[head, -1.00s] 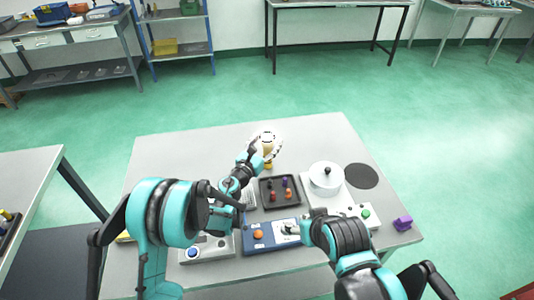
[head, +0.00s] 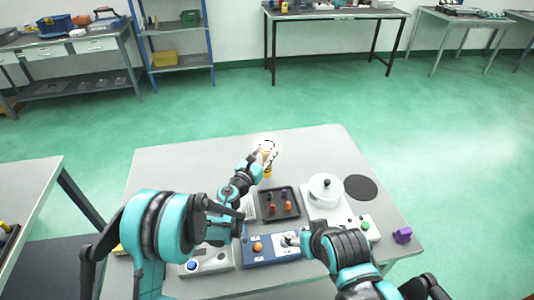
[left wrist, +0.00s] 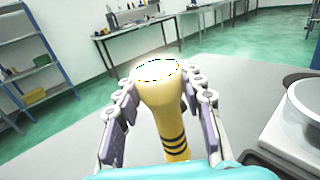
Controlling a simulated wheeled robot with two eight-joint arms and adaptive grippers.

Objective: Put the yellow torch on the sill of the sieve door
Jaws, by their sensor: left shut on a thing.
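The yellow torch (left wrist: 172,130) has dark bands on its shaft and a wide, bright head. My left gripper (left wrist: 160,105) is shut on the torch, one finger on each side. In the left wrist view the bright head points up and away. In the head view my left gripper (head: 266,158) holds the torch (head: 268,172) over the far part of the grey table, behind the dark tray. The torch's contact with the table cannot be told. I cannot make out a sieve door.
The table (head: 180,165) carries a dark tray (head: 264,214) with small coloured pieces. A white lidded pot (head: 326,188), a dark disc (head: 361,187), a blue control box (head: 262,256) and a purple block (head: 402,235) are there too. The table's far left is clear.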

